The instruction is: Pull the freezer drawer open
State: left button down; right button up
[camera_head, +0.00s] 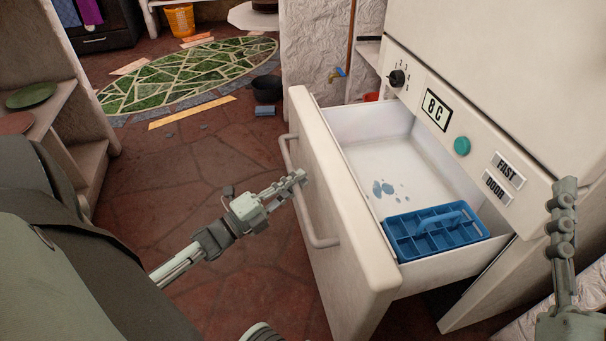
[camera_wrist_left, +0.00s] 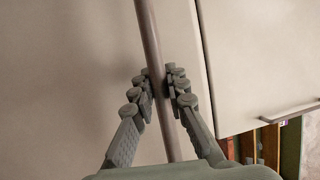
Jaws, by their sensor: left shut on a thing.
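The white freezer drawer (camera_head: 345,215) stands pulled well out from the freezer (camera_head: 490,60), its inside showing. A blue divided tray (camera_head: 405,240) with a handle sits in its near right part, and bluish patches (camera_head: 383,188) mark its floor. The long bar handle (camera_head: 306,215) runs along the drawer front. My left gripper (camera_head: 299,178) is shut on this handle. In the left wrist view the bar (camera_wrist_left: 157,70) passes between the fingers (camera_wrist_left: 163,84). My right gripper (camera_head: 562,200) hangs at the right edge, apart from the drawer; its opening is unclear.
The freezer panel has a black knob (camera_head: 397,78), an "8 C" display (camera_head: 436,110) and a teal button (camera_head: 462,146). Shelves with plates (camera_head: 30,95) stand at the left. A dark pot (camera_head: 267,88) stands on the floor behind the drawer. The red floor (camera_head: 190,160) left of the drawer is mostly clear.

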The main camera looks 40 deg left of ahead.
pick_arm(q)
jog(key=c, duration=1.5)
grip_release()
jog(key=v, duration=1.2)
